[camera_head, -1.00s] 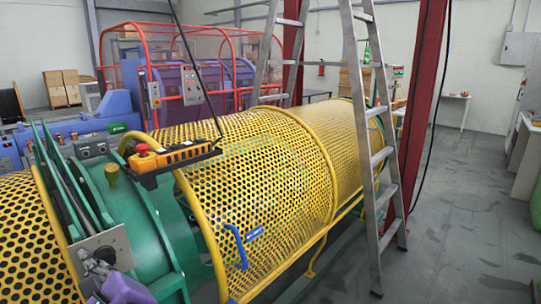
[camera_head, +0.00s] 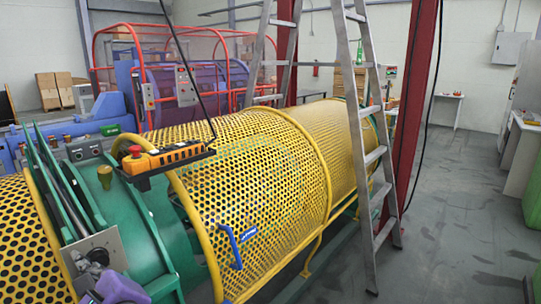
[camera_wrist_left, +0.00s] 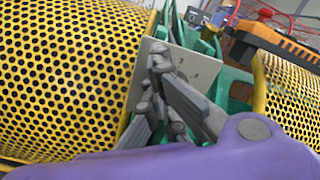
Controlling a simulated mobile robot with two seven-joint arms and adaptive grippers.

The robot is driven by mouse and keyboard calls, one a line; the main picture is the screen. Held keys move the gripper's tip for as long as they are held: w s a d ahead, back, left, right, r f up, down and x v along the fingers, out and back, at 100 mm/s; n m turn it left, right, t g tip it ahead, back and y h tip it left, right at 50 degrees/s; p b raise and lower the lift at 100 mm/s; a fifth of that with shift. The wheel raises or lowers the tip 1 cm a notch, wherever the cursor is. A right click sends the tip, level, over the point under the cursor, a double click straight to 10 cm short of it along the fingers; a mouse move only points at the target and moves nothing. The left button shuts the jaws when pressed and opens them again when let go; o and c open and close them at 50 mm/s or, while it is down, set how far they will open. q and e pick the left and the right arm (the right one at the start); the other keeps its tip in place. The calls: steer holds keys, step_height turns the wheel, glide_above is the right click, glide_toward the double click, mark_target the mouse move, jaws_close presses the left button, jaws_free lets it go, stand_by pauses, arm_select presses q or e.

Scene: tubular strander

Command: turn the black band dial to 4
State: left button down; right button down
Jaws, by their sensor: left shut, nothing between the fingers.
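A grey metal plate (camera_head: 112,242) sits on the green machine housing at the lower left in the head view; it also shows behind the fingers in the left wrist view (camera_wrist_left: 201,68). A small dark round part (camera_head: 99,256), perhaps the black band dial, shows at the middle of the plate. Its marks and setting are too small to read. My left gripper (camera_head: 88,264), with a purple body, is right in front of the plate. Its grey fingers are shut and empty in the left wrist view (camera_wrist_left: 160,62) and hide part of the plate. I cannot tell whether they touch the dial.
Yellow perforated guards (camera_head: 255,170) run along the machine. An orange control pendant (camera_head: 165,158) with a red button hangs from a cable close to the plate. Green upright bars (camera_head: 55,185) stand just behind it. A ladder (camera_head: 365,150) leans at the right. Open floor (camera_head: 440,230) lies beyond.

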arm_select(q)
steer(key=shift+a+f, duration=0.15)
steer(key=shift+w+d+r, duration=0.2)
steer(key=shift+w+r, duration=0.15)
steer(key=shift+w+d+r+p, duration=0.15)
steer(key=shift+w+p, duration=0.25)
arm_select(e)
steer(key=shift+w+a+r, duration=0.3)
steer(key=shift+r, duration=0.05)
arm_select(q)
steer(key=shift+w+d+r, duration=0.1)
steer(key=shift+w+d, duration=0.1)
steer(key=shift+d, duration=0.05)
arm_select(e)
steer(key=shift+s, duration=0.1)
arm_select(q)
steer(key=shift+w+d, duration=0.1)
steer(key=shift+d, duration=0.05)
arm_select(e)
steer(key=shift+d, duration=0.1)
steer(key=shift+r, duration=0.1)
